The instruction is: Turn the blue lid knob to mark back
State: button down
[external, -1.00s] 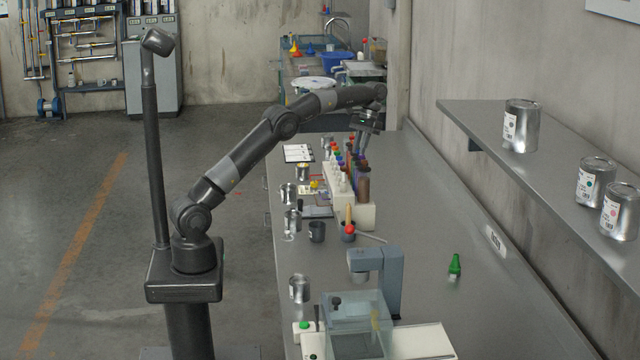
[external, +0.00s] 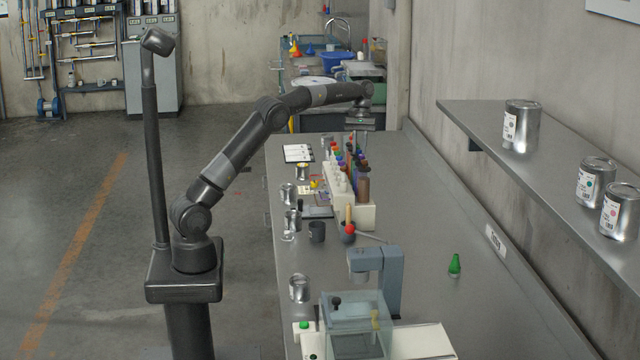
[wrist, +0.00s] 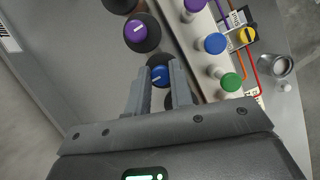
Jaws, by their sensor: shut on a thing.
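The blue lid knob (wrist: 160,77) shows in the wrist view on top of a dark bottle, with a white pointer line across it. My gripper (wrist: 159,84) has one finger on each side of it and is shut on it. In the external view my gripper (external: 361,124) is over the far end of the bottle rack, pointing down; the blue knob cannot be made out there. I cannot make out a back mark around the knob in either view.
A purple-capped bottle (wrist: 140,33) stands close beyond the blue one. A white rack (wrist: 205,20) with blue and green knobs (wrist: 231,82) runs along the right. A metal can (wrist: 277,66) stands farther right.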

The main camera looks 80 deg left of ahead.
dwell(0.4)
jog(key=c, duration=1.3)
grip_release()
jog(key=shift+r, duration=0.1)
jog(key=shift+r, duration=0.35)
notch_tip(320, 180, up, 4)
jog(key=shift+d+f, duration=0.1)
jog(key=shift+f, duration=0.15)
jog(key=d+r, duration=0.2)
jog(key=d, duration=0.1)
jog(key=s+d+r, duration=0.1)
jog(key=d+r, duration=0.1)
jog(key=d, duration=0.2)
jog(key=d+r, duration=0.2)
jog(key=d, duration=0.2)
jog(key=shift+s+d+r, duration=0.2)
jog(key=shift+s+r, duration=0.05)
jog(key=shift+r, duration=0.05)
